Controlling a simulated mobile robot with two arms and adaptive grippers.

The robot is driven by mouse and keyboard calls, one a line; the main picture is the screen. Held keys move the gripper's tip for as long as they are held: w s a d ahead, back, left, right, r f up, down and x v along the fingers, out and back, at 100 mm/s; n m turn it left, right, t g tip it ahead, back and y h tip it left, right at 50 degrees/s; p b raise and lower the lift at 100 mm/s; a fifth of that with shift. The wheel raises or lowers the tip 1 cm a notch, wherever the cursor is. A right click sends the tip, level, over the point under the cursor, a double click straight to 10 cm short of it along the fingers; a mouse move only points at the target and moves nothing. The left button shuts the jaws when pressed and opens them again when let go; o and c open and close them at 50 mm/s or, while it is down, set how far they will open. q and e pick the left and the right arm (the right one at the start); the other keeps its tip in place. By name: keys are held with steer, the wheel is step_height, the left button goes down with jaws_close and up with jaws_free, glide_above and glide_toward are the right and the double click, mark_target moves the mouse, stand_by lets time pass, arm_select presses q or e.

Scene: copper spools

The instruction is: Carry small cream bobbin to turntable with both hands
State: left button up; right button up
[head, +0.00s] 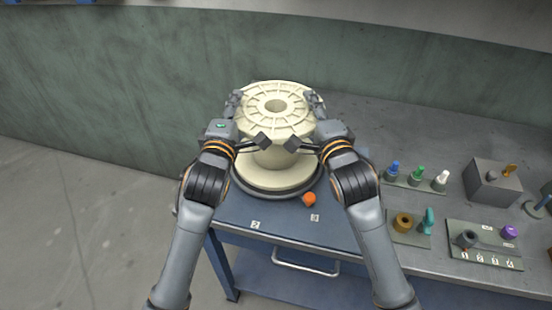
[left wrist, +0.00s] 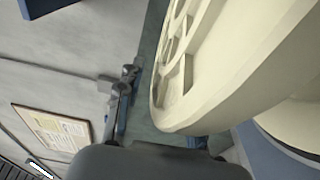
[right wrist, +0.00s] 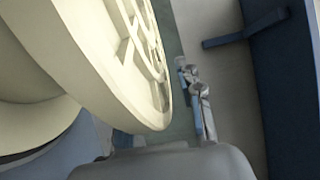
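The cream bobbin (head: 275,106) stands upright, its spoked upper flange facing up and its lower flange on the dark round turntable (head: 252,190). The flange fills much of the left wrist view (left wrist: 225,70) and of the right wrist view (right wrist: 95,60). My left gripper (head: 250,119) is at the left side of the upper flange, its fingers spread wide, one toward the back and one in front. My right gripper (head: 303,121) mirrors it on the right side, also spread. Neither pair looks closed on the flange; any contact between the palms and the rim is hidden.
An orange ball-like knob (head: 309,199) sits at the turntable's front. To the right, the bench holds blue, green and white pegs (head: 418,173), small trays with a brown ring (head: 404,222), and a grey block (head: 492,182). A green-grey wall (head: 130,80) stands behind.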

arm_select(q)
steer(key=shift+s, duration=0.1)
steer(key=shift+s+f, duration=0.1)
steer(key=shift+s, duration=0.3)
steer(key=s+a, duration=0.1)
steer(key=s, duration=1)
steer(key=shift+a, duration=0.3)
arm_select(e)
steer(key=v, duration=1.2)
